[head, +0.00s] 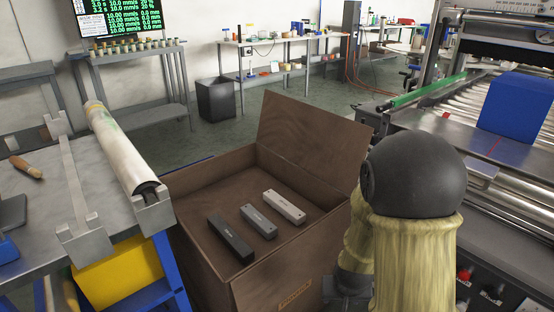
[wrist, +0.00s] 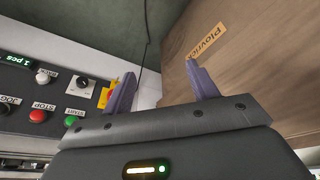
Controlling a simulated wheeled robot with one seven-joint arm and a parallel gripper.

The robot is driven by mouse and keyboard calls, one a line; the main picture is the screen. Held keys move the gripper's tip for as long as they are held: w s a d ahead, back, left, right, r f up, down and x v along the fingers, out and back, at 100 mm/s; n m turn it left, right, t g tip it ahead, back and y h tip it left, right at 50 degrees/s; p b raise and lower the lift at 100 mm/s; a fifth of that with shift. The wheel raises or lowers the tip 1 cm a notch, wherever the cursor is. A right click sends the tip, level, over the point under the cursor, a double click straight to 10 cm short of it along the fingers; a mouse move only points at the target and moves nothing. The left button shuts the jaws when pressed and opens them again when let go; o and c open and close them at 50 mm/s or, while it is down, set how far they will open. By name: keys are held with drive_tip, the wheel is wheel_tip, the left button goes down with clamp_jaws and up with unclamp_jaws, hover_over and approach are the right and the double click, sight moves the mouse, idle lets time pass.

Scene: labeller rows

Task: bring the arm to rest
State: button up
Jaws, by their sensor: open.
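My gripper (wrist: 160,92) shows in the wrist view with its two purple fingers spread apart and nothing between them. It is beside the outer wall of a brown box (wrist: 255,65) that bears a "Plovrie"-like label (wrist: 206,40). In the head view my arm, with a dark round joint and a tan sleeve, stands at the right of the box (head: 190,205). My gripper's fingers are hidden there behind the arm. Inside the box lie three bars side by side: a black one (head: 231,240), a grey one (head: 258,220) and a light grey one (head: 284,207).
A control panel (wrist: 55,95) with buttons is close to my gripper in the wrist view. At right is a roller conveyor with a blue block (head: 514,104). At left a bench carries a roll (head: 120,150). A dark bin (head: 216,99) stands on open floor behind.

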drive_tip(key=s+a+r+n+p, duration=0.1)
drive_tip(key=s+r+p, duration=0.1)
drive_tip(key=s+r, duration=0.8)
wheel_tip(320, 180, up, 39)
drive_tip(key=w+g+p, duration=0.1)
drive_tip(key=w+p, duration=0.1)
drive_tip(key=p, duration=3.5)
drive_tip(key=shift+w+r+y, duration=0.15)
drive_tip(key=shift+w+y, duration=0.05)
drive_tip(key=shift+y, duration=0.2)
